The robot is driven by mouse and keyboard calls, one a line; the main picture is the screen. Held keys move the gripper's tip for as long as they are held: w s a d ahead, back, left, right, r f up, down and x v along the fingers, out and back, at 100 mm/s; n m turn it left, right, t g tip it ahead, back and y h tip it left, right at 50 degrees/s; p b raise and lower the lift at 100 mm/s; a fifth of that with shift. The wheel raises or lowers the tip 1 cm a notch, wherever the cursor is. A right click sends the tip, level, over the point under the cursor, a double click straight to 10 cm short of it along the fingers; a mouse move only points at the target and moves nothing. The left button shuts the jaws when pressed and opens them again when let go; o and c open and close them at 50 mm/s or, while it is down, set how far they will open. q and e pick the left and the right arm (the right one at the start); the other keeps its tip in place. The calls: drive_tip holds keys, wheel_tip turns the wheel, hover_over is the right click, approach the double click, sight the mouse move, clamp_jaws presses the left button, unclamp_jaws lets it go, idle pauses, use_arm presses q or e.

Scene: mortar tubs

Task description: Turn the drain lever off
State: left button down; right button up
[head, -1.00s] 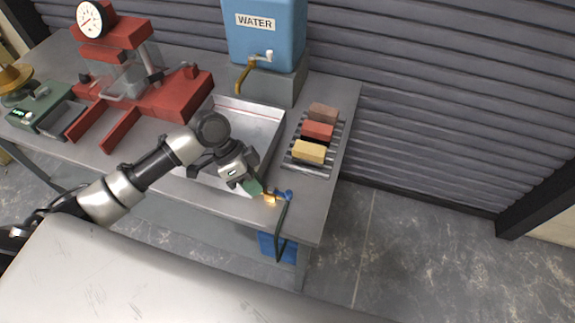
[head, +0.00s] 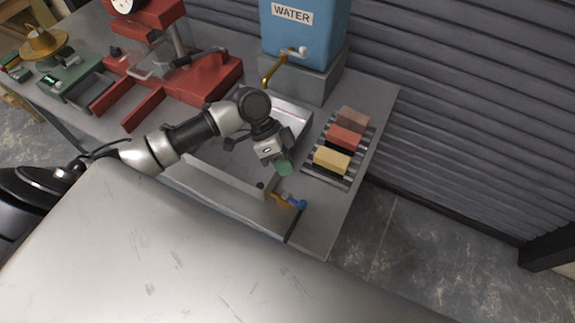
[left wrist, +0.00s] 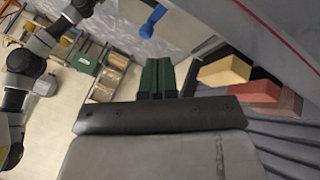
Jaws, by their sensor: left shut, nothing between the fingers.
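The drain lever (head: 299,204) is blue and sits on a brass drain valve (head: 279,199) at the front right of the metal tray. My left gripper (head: 285,168) has green fingertips. It is shut and empty, above the tray's front right corner and apart from the lever. In the left wrist view the shut green fingers (left wrist: 157,78) point toward a blue piece (left wrist: 152,20) that looks like the lever. I cannot tell the lever's exact angle. My right gripper is not in view.
The metal tray (head: 215,176) lies under my left arm. A rack with several bricks (head: 332,159) stands to its right. A blue water tank (head: 305,35) on a grey block and a red press (head: 190,80) stand behind. The bench's front right corner is clear.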

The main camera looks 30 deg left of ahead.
sight(294, 200)
use_arm(q)
drive_tip(key=p+x, duration=0.1)
drive_tip(key=x, duration=0.5)
drive_tip(key=shift+s+d+f+p, duration=0.15)
drive_tip(key=shift+d+f+p, duration=0.15)
drive_tip(key=shift+p, duration=0.1)
drive_tip(key=shift+d+f, duration=0.2)
drive_tip(key=shift+f, duration=0.15)
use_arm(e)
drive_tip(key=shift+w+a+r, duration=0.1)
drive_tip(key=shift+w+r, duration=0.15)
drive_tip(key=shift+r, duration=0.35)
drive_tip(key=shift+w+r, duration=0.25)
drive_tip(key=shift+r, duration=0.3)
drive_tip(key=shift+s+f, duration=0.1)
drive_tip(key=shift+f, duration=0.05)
